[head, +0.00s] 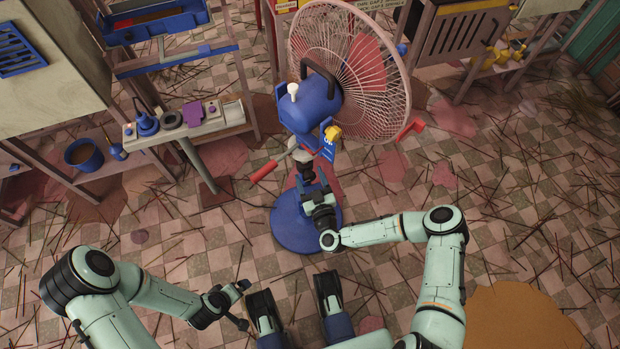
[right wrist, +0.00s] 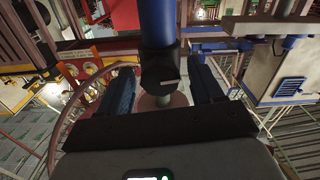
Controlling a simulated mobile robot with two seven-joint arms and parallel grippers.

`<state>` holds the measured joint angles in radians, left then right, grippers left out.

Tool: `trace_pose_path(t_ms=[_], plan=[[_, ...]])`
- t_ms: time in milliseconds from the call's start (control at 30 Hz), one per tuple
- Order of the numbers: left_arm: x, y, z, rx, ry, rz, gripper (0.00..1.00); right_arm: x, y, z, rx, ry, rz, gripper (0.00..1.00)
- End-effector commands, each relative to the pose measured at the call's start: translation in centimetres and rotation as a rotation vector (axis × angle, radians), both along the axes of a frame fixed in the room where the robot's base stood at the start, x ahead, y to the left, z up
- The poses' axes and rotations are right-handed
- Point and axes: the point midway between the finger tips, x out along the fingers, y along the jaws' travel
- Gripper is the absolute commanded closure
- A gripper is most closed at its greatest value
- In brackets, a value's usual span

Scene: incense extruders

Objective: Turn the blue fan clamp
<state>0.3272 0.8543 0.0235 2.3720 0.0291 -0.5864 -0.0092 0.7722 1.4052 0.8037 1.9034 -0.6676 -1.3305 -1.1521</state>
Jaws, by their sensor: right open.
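The fan has a blue motor housing (head: 309,104), a wire cage and a round blue base (head: 292,228). A dark clamp collar (right wrist: 160,70) sits on its blue pole (right wrist: 157,22) in the right wrist view. My right gripper (head: 312,190) is at the pole, above the base. In the right wrist view its two fingers stand apart, one on each side of the collar; I cannot tell whether either touches. In the head view, arm and gripper partly hide the lower pole. My left gripper (head: 242,302) is open and empty, low and left of the base.
A red-handled lever (head: 264,171) sticks out left of the pole. The fan cage (head: 345,60) overhangs the right side. A workbench (head: 190,122) with tools and a blue pot (head: 84,154) stands left.

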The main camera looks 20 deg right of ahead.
Motion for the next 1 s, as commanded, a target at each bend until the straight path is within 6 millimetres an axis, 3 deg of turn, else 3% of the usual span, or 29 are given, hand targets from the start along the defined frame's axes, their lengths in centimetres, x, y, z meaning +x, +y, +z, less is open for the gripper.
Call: trace_pose_path(t_ms=[200,400,767,1000], plan=[[-0.06,0.02,0.00,0.000,0.001,0.001,0.00,0.04,0.00,0.04,0.000,0.000,0.000,0.34],[-0.06,0.01,0.00,0.000,0.001,0.001,0.00,0.02,-0.01,0.02,-0.001,0.000,0.000,0.90],[0.10,-0.03,0.18,0.000,-0.004,-0.001,0.00,0.01,-0.02,0.07,0.031,0.000,0.000,0.90],[0.70,-0.11,0.79,0.001,-0.025,-0.001,0.00,0.06,-0.06,0.18,0.157,0.002,-0.001,0.90]])
